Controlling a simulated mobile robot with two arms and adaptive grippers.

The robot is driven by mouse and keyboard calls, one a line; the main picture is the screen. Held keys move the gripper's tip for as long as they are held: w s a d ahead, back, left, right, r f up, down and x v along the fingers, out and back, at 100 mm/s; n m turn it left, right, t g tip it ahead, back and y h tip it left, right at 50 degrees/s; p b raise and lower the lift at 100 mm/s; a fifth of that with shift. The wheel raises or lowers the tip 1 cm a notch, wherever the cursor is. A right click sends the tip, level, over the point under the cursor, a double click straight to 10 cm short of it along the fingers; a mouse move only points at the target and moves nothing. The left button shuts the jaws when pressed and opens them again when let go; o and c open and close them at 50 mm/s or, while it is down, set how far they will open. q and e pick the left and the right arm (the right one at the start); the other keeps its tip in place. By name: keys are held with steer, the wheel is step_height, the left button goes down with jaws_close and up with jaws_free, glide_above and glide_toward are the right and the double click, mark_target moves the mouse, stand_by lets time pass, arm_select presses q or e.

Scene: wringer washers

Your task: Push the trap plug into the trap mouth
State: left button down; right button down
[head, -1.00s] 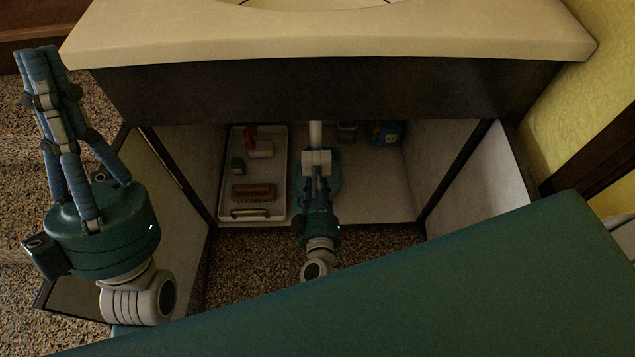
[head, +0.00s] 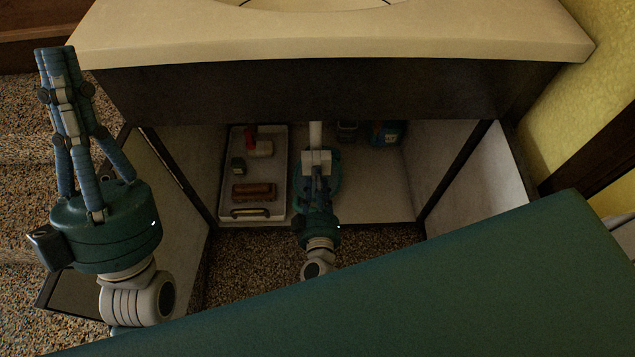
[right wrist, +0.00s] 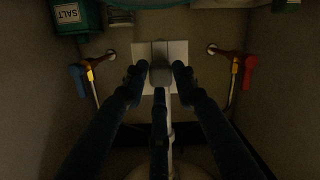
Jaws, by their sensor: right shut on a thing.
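In the right wrist view, the fingertips of my right gripper (right wrist: 160,73) close around a small grey rounded piece (right wrist: 161,76), which appears to be the trap plug. It lies in front of a pale square plate (right wrist: 143,54). In the head view, my right gripper (head: 317,172) reaches into the cabinet, just below the white trap block (head: 316,156) under the vertical white pipe (head: 315,133). The trap mouth is hidden, so I cannot tell how far the plug sits in it. My left gripper (head: 56,50) is raised outside the cabinet at left, empty, its fingers together.
A teal basin (head: 335,182) is under the trap. A white tray (head: 279,202) with several small items stands on the cabinet floor at left. A blue container (head: 388,133) is at the back right. Red-handled (right wrist: 249,66) and blue-handled (right wrist: 77,78) valves flank the plate.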

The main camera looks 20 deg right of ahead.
steer(key=shift+w+d+r, duration=0.15)
steer(key=shift+w+r, duration=0.15)
steer(key=c, duration=1.6)
jaws_free()
steer(key=o, duration=0.3)
steer(key=shift+f, duration=0.2)
steer(key=o, duration=0.5)
steer(key=shift+s, duration=0.15)
